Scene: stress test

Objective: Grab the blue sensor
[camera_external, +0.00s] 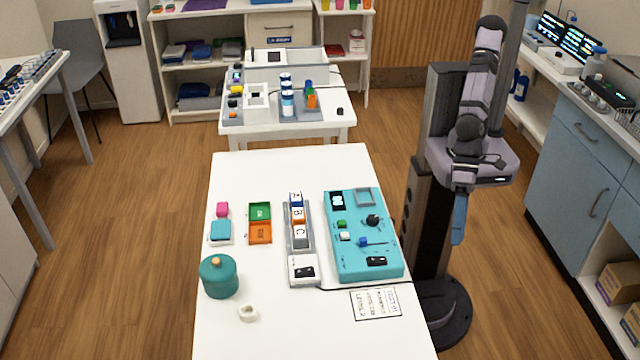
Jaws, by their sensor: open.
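A small blue piece (363,241) with a thin dark stem lies on the teal board (350,264) on the near white table. A light blue square block (221,229) sits on a white base at the table's left. A block with a blue top, marked A (296,199), stands at the far end of a grey rack. I cannot tell which of these is the blue sensor.
A printed sheet (376,303) lies near the front. The table's front middle is clear.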

